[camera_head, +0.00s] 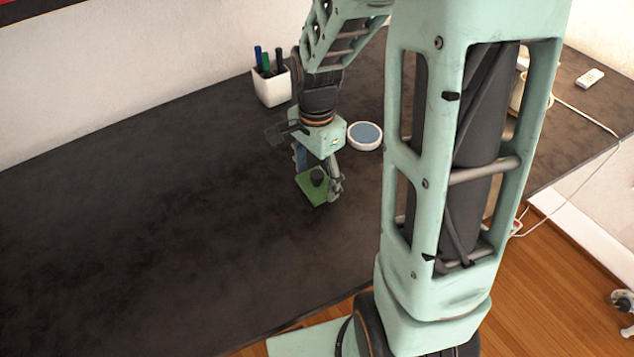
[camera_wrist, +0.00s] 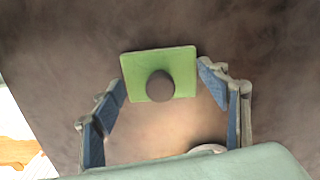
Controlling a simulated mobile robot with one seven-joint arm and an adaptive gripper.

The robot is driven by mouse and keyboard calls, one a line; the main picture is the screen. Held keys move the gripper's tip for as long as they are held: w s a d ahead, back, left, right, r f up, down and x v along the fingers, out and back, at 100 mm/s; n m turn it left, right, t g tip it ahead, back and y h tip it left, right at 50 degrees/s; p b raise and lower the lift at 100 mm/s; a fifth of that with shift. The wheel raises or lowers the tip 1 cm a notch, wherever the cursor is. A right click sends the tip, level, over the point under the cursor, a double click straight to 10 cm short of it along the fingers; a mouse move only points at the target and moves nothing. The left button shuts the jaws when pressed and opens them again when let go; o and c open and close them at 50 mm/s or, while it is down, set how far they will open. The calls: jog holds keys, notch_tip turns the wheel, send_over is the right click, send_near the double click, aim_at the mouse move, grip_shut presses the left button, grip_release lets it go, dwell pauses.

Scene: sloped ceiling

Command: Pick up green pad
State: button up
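The green pad (camera_head: 309,187) is a flat green square with a dark round knob on top, lying on the dark table (camera_head: 150,220). In the wrist view the pad (camera_wrist: 132,69) is ahead of the fingers, with its knob near its middle. My gripper (camera_head: 318,180) is over the pad in the head view and hides part of it. In the wrist view my gripper (camera_wrist: 165,88) is open, with one blue-padded finger on each side of the pad's near part. The fingers appear apart from the knob.
A white cup with pens (camera_head: 272,88) stands at the back. A round white dish with a blue-grey top (camera_head: 365,135) is just right of my gripper; a white rim (camera_wrist: 207,149) shows in the wrist view. A small white remote (camera_head: 590,78) lies far right. The table's left side is clear.

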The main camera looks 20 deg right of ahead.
jog(key=shift+s, duration=0.15)
jog(key=c, duration=0.6)
jog(key=shift+c, duration=0.4)
jog(key=shift+f, duration=0.1)
